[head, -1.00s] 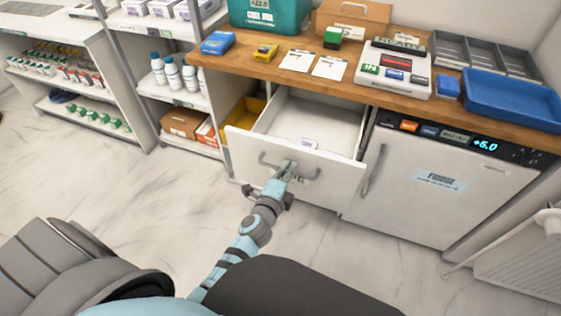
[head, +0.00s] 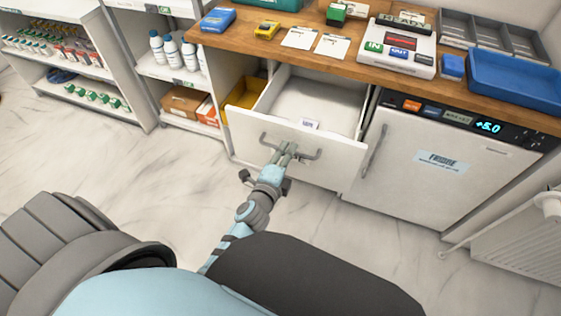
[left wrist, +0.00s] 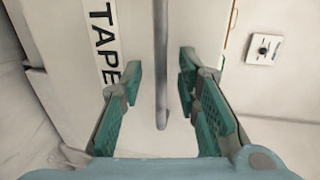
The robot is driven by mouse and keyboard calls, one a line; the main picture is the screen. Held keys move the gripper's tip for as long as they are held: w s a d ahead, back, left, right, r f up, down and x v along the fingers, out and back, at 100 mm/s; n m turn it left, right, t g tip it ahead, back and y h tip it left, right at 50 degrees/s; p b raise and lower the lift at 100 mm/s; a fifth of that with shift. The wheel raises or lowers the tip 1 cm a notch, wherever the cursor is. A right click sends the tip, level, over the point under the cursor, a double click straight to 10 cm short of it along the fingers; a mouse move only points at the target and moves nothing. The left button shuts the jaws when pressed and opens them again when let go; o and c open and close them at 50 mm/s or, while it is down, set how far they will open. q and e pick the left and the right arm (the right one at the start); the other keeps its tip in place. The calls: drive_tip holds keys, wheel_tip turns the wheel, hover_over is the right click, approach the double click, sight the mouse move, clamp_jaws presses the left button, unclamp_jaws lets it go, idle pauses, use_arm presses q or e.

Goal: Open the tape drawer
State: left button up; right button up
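The tape drawer (head: 245,128) stands pulled out below the wooden counter, and its white inside shows from above. Its grey bar handle (head: 313,156) runs across the front. My left gripper (head: 284,149) is at the handle. In the left wrist view, the gripper (left wrist: 161,72) is open, with the handle bar (left wrist: 161,45) between its green-padded fingers and a gap on each side. The TAPE label (left wrist: 103,40) shows on the drawer front (left wrist: 68,40), partly behind a finger. My right gripper is not in view.
A white fridge (head: 405,190) stands right of the drawer, and shelves with bottles (head: 172,52) stand to the left. The counter (head: 265,50) holds cards, boxes and a blue tray (head: 515,85). The marble floor (head: 130,175) before the drawer is clear.

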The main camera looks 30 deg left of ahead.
use_arm(q)
drive_tip(key=a+v, duration=0.1)
drive_tip(key=v, duration=0.9)
drive_tip(key=shift+d, duration=0.45)
drive_tip(key=s+a+f+n+g+y, duration=0.25)
drive_tip(key=s+a+n+g, duration=0.4)
drive_tip(key=n, duration=0.45)
drive_tip(key=s+d+f+n+g+h, duration=0.25)
drive_tip(key=s+n+g, duration=0.3)
drive_tip(key=s, duration=0.55)
wheel_tip(320, 180, down, 18)
drive_tip(key=a+g, duration=0.1)
drive_tip(key=a, duration=0.1)
drive_tip(key=s+f+g, duration=0.1)
drive_tip(key=s+f, duration=1.2)
drive_tip(key=s, duration=0.2)
drive_tip(key=shift+s+a+f+h, duration=0.2)
drive_tip(key=shift+s+f+h, duration=0.05)
drive_tip(key=shift+h, duration=0.15)
